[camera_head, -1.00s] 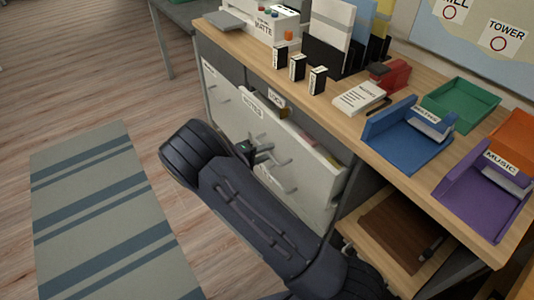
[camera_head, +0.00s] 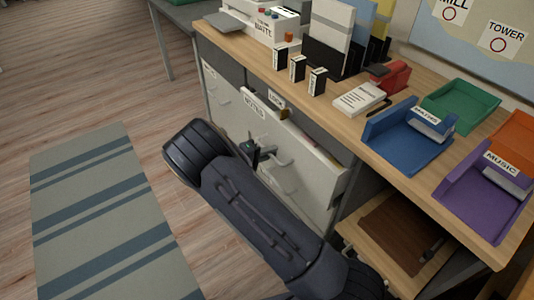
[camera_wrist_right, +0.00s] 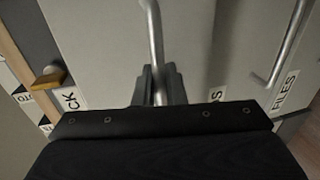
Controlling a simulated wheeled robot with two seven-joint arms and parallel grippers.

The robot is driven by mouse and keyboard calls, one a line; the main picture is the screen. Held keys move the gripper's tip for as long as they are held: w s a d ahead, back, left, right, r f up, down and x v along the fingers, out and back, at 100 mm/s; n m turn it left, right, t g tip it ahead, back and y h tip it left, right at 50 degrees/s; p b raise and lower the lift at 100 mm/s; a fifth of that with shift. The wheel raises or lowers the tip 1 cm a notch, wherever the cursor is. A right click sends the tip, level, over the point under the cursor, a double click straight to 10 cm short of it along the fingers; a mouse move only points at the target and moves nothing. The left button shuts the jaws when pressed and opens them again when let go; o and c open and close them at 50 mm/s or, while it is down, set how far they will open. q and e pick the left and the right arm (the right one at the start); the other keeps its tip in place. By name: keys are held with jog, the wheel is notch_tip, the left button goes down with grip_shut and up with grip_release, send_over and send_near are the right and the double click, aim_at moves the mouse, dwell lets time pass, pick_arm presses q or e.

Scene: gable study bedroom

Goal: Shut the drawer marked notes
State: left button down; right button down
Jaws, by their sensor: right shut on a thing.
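The drawer marked notes (camera_head: 308,160) is a pale grey drawer under the desk top, standing partly out, with folders showing inside at its right end. Its NOTES label (camera_head: 254,104) is near the top left of the front. My right gripper (camera_head: 255,153) is at the drawer front, shut on its bar handle (camera_head: 281,158). In the right wrist view the fingers (camera_wrist_right: 160,85) close around the lower part of the metal handle (camera_wrist_right: 154,35); a label beside them is partly hidden by the gripper. My left gripper is not in view.
A LOCK label (camera_head: 277,101) with a brass piece (camera_wrist_right: 50,77) sits just behind the drawer's top edge. Another drawer (camera_head: 222,96) is at the left. The desk top (camera_head: 330,108) holds trays and boxes. A striped rug (camera_head: 100,215) lies on open floor.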

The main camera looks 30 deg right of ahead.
aim_at(280, 147)
jog(key=x, duration=0.3)
jog(key=shift+d+r, duration=0.2)
jog(key=shift+r, duration=0.05)
jog(key=shift+d, duration=0.35)
jog(key=shift+r, duration=0.1)
jog(key=c, duration=1.6)
grip_release()
jog(key=shift+d, duration=0.1)
jog(key=shift+o, duration=0.2)
jog(key=v, duration=0.8)
jog(key=shift+p, duration=0.45)
